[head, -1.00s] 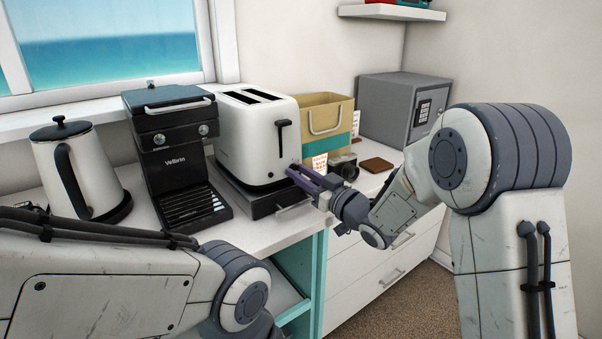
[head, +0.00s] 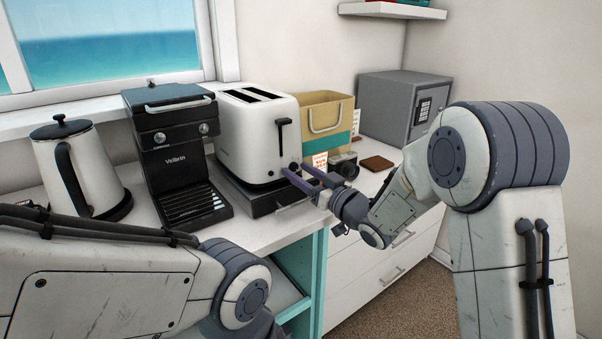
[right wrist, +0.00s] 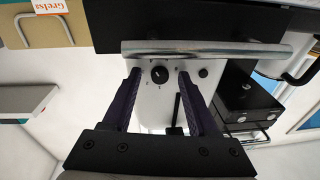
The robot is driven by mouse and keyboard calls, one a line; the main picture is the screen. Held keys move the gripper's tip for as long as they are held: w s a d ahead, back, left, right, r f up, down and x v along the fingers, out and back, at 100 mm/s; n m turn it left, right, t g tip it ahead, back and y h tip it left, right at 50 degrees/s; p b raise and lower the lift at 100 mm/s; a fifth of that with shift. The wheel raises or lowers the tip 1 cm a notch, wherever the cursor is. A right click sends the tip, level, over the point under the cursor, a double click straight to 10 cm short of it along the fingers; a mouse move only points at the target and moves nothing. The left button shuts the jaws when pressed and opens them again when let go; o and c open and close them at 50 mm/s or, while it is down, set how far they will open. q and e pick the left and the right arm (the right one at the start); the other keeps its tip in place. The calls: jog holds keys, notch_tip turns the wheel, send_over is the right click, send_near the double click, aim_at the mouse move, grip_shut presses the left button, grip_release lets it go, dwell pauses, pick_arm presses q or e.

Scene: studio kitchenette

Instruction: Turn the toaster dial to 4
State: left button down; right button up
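The white toaster (head: 248,135) stands on a black drawer box, with a dark lever on its front. Its small black dial (head: 294,167) is low on the front, right of the lever. My right gripper (head: 294,170) is open, its purple fingertips at the toaster front on either side of the dial. In the right wrist view the dial (right wrist: 160,74) shows between the two fingertips, with clear gaps to each finger. Small marks surround the dial, too small to read; its setting cannot be told. My left arm is at lower left; its gripper is out of view.
The black drawer box (head: 262,203) has a silver handle (right wrist: 205,48) close to my right fingers. A black coffee machine (head: 172,158) and a kettle (head: 80,172) stand left.

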jog(key=v, duration=1)
jog(key=shift+s+b, duration=0.2)
jog(key=shift+b, duration=0.2)
jog(key=shift+d+f, duration=0.1)
